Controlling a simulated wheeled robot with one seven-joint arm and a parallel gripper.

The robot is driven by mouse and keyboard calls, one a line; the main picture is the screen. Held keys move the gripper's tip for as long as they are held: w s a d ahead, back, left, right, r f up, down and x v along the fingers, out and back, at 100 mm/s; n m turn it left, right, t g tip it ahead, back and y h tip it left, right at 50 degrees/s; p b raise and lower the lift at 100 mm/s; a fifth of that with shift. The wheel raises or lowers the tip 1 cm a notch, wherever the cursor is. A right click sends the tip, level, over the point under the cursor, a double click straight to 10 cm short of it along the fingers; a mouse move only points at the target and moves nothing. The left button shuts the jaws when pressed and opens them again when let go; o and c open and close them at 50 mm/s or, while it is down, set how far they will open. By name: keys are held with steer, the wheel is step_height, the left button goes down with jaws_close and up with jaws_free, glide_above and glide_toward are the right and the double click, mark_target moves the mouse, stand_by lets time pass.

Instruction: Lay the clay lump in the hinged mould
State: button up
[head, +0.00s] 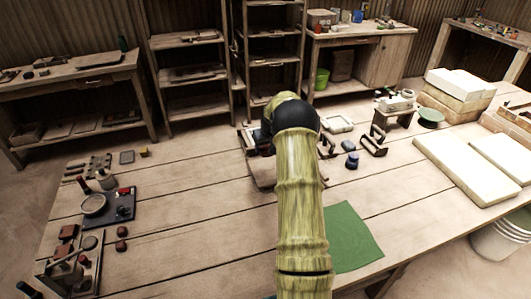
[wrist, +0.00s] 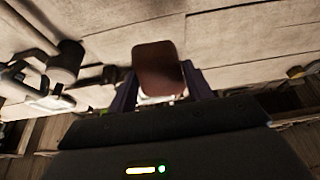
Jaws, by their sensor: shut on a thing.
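A reddish-brown clay lump (wrist: 157,66) shows in the wrist view, held between the two dark fingers of my gripper (wrist: 160,88). The lump hides part of what lies beyond it. In the head view my arm covers the gripper and the held lump. A dark-edged frame (head: 247,138) and a flat brown board (head: 262,176) show partly beside my arm at the middle of the table; I cannot tell whether they belong to the hinged mould. The wrist view does not show the mould clearly.
Other brown lumps (head: 121,232) lie at the table's left, near a dark tray (head: 122,208). A green mat (head: 350,237) lies at the front. A dark bracket (head: 373,146) and a small blue jar (head: 352,161) stand right of my arm. White slabs (head: 455,168) lie at the right.

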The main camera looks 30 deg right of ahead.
steer(key=shift+a, duration=0.1)
stand_by(0.4)
steer(key=s+a+f+n+p, duration=0.1)
steer(key=s+a+f+p, duration=0.1)
steer(key=a, duration=0.7)
steer(key=s+a+f+p, duration=0.2)
steer(key=a, duration=0.8)
steer(key=s+a+n+y+p, duration=0.1)
steer(key=s+a+p, duration=0.1)
steer(key=s+a, duration=1.1)
steer(key=shift+s+a+n, duration=0.2)
steer(key=shift+a+n, duration=0.05)
steer(key=shift+n, duration=0.05)
steer(key=shift+s, duration=0.1)
